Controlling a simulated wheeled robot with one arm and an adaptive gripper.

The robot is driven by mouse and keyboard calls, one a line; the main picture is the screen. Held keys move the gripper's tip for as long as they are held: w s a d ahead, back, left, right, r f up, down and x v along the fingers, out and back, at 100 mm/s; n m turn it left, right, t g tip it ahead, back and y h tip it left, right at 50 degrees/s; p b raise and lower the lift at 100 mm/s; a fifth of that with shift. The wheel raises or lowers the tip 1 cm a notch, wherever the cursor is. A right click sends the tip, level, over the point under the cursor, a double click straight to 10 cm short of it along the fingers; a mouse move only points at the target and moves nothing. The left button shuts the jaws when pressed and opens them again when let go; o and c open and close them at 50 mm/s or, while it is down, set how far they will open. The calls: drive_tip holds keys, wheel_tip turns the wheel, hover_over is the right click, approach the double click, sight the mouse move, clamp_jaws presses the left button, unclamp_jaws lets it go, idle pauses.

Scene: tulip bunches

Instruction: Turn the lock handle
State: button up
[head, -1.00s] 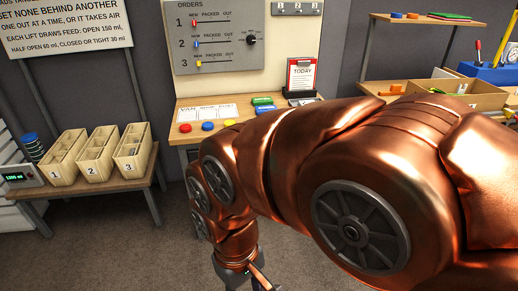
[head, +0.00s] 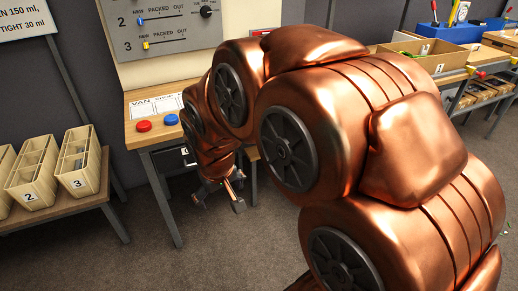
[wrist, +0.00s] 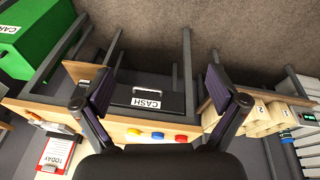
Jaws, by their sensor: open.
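My gripper (head: 219,199) is open and empty in the head view, hanging low in front of the order table's front edge. Its two fingers are spread wide in the wrist view (wrist: 158,90). In the head view my arm covers most of this box. A black round knob (head: 206,11) is on the grey orders panel (head: 160,38). No part is plainly marked as a lock handle.
The wooden table (head: 138,133) carries a red button (head: 144,126) and a blue button (head: 171,120). A low bench with numbered bins (head: 78,160) stands at left. A clipboard (wrist: 57,152) and a green box (wrist: 30,35) show in the wrist view. Open floor lies in front.

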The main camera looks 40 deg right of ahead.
drive_tip(key=w+d+f+m+t+h+b, duration=0.1)
drive_tip(key=w+d+f+t+b, duration=0.1)
drive_tip(key=w+d+f+b, duration=0.35)
drive_tip(key=w+d+f+t+h+b, duration=0.1)
drive_tip(key=w+d+f+t+b, duration=0.15)
drive_tip(key=w+d, duration=0.65)
drive_tip(key=w+d+f+m+t+h+b, duration=0.1)
drive_tip(key=w+d+f+t+b, duration=0.1)
drive_tip(key=w+d+f+b, duration=0.4)
drive_tip(key=w+d+f+t+b, duration=0.1)
drive_tip(key=d+f+t+b, duration=0.2)
drive_tip(key=d, duration=0.4)
drive_tip(key=w+d+f+t+h+b, duration=0.1)
drive_tip(key=d+f+t+b, duration=0.1)
drive_tip(key=d+f+b, duration=0.3)
drive_tip(key=w+d+f+t+b, duration=0.2)
drive_tip(key=d+t, duration=0.1)
drive_tip(key=d, duration=0.5)
drive_tip(key=shift+b+x, duration=0.5)
drive_tip(key=shift+x, duration=3.15)
drive_tip(key=shift+d, duration=0.1)
drive_tip(key=c, duration=1.1)
